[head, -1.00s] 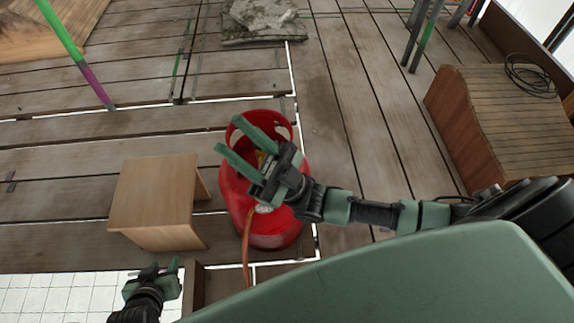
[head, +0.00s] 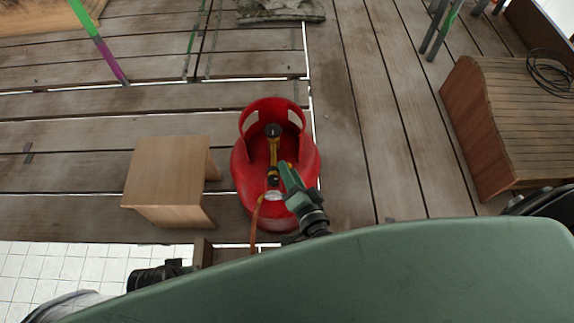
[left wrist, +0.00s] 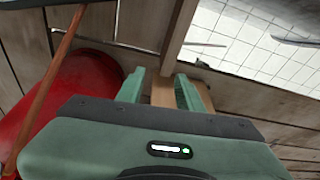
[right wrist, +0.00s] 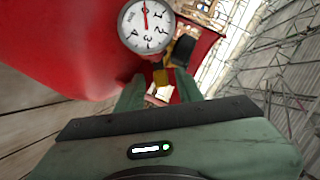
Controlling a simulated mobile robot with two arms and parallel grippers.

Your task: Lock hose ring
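A red gas cylinder (head: 240,170) with a cut-out collar stands on the deck. An orange hose (head: 255,214) runs from a dark connector (head: 273,177). I cannot make out the ring clearly. My right gripper (right wrist: 159,76) points at the fitting, fingers apart, the yellow part just beyond their tips; contact is unclear. My left gripper (left wrist: 160,73) is open and empty, beside the cylinder, mostly hidden in the head view.
A wooden stool (head: 165,180) stands left of the cylinder. A slatted wooden box (head: 500,120) with a coiled cable (head: 548,70) is at the right. A grey stone-like slab (head: 280,10) lies at the back. White tiles (head: 60,270) show at lower left. Deck right of the cylinder is clear.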

